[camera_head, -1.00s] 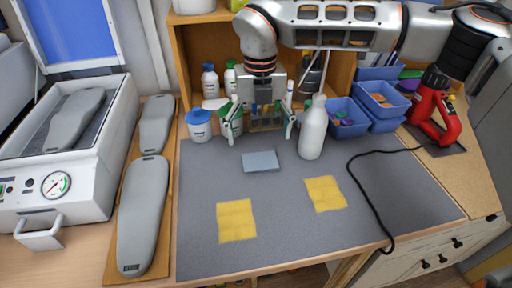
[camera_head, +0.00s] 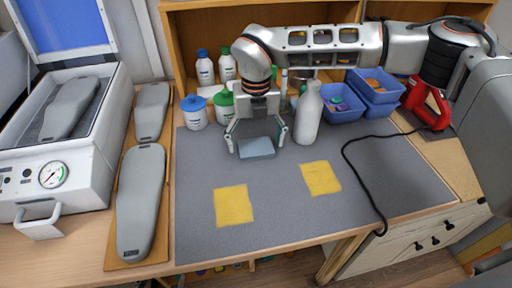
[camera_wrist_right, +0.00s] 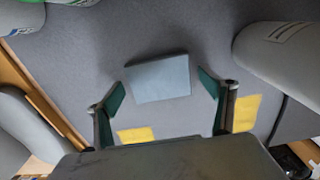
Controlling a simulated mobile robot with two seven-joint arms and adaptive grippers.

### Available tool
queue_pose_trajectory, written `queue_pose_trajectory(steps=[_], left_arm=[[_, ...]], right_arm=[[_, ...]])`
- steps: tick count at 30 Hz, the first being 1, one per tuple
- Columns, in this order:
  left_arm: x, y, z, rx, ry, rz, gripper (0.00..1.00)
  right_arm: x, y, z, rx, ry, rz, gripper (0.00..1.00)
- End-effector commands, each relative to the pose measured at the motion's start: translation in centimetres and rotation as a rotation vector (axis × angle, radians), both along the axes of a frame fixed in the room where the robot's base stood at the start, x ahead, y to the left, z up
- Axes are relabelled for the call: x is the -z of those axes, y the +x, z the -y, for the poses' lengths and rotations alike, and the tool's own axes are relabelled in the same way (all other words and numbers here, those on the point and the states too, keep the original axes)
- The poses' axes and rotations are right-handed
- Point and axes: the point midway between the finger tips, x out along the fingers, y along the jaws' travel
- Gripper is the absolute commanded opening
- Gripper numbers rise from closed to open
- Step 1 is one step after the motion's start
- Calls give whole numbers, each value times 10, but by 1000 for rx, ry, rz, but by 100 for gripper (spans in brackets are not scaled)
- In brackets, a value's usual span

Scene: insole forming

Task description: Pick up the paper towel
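A small flat blue-grey folded piece, which looks like the paper towel (camera_head: 257,149), lies on the grey mat. It also shows in the right wrist view (camera_wrist_right: 158,78), ahead of and between the fingertips. My right gripper (camera_head: 257,146) is open and empty, its fingers spread to either side of the towel. In the right wrist view, both fingers (camera_wrist_right: 162,95) stand wide apart with a gap to the towel's edges. The height above the mat is hard to judge. My left gripper is not in view.
A white bottle (camera_head: 308,116) stands close right of the right gripper. Two yellow cloths (camera_head: 234,205) (camera_head: 321,178) lie in front on the grey mat (camera_head: 280,225). Small jars (camera_head: 195,112) stand behind left, blue bins (camera_head: 343,104) behind right. A black cable (camera_head: 358,185) crosses the mat's right side.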

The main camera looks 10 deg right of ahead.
Motion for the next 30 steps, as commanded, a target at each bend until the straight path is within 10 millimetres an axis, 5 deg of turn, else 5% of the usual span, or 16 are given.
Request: queue_pose_trajectory(steps=[3, 14, 30], left_arm=[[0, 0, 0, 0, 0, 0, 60], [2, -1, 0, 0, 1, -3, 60], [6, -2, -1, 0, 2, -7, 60]], right_arm=[[0, 0, 0, 0, 0, 0, 57], [-3, 0, 0, 0, 0, 1, 57], [-89, 0, 0, 1, 0, 2, 57]])
